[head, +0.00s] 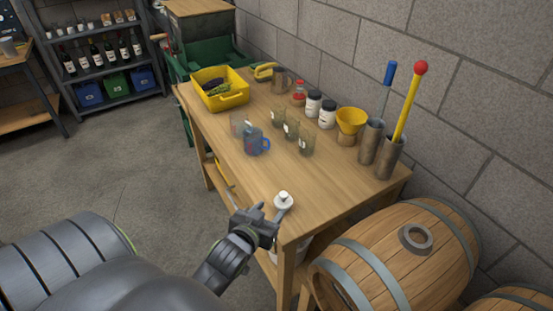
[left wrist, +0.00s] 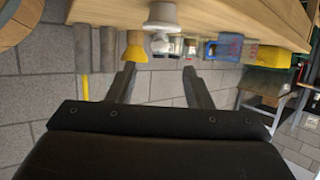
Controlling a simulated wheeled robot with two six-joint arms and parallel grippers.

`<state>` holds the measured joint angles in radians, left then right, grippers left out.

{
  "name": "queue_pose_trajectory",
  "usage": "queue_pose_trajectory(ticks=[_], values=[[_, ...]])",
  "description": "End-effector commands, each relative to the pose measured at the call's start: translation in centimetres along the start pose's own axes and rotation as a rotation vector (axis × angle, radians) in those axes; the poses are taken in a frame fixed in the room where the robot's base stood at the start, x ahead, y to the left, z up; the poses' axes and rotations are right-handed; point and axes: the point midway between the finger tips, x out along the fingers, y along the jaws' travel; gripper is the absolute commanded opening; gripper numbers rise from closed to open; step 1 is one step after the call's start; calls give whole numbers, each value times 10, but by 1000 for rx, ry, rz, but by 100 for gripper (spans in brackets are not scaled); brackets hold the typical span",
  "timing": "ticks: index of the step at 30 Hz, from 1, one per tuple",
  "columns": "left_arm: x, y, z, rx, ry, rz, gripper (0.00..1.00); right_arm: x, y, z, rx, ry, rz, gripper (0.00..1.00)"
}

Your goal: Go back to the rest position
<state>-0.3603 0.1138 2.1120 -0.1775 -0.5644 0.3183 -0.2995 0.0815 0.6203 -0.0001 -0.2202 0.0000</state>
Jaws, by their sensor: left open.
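My left gripper (head: 264,213) is at the front corner of the wooden table (head: 250,175), by its near edge. In the left wrist view, its two fingers (left wrist: 160,78) stand wide apart with nothing held between them. A small white knobbed object (head: 283,202) stands upright on the table corner, close beyond the fingers. It also shows upside down in the left wrist view (left wrist: 163,16), apart from the fingertips. My right gripper is in neither view.
A blue-handled cup (head: 256,141), several glasses (head: 306,144), jars and a yellow funnel (head: 351,120) stand on the table. A yellow crate (head: 221,95) sits at its far end. A barrel (head: 400,260) is at the right. Floor (head: 110,165) left of the table is clear.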

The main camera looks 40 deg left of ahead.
Motion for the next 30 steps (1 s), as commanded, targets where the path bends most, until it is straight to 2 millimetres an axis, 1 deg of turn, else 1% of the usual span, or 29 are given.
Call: queue_pose_trajectory(ticks=[8, 11, 13, 17, 21, 24, 30], values=[[-1, 0, 1, 1, -6, -2, 46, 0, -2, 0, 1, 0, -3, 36], [-7, -3, 7, 10, -48, -13, 46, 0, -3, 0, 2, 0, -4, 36], [-16, -8, 16, 22, -113, -28, 46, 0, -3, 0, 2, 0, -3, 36], [-44, -16, 41, 59, -293, -54, 46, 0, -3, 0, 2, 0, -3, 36], [-82, -22, 66, 102, -492, -60, 46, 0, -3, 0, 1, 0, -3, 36], [-107, -25, 79, 129, -608, -55, 46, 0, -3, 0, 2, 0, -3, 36], [-151, -27, 96, 174, -794, -30, 46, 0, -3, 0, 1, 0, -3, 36]])
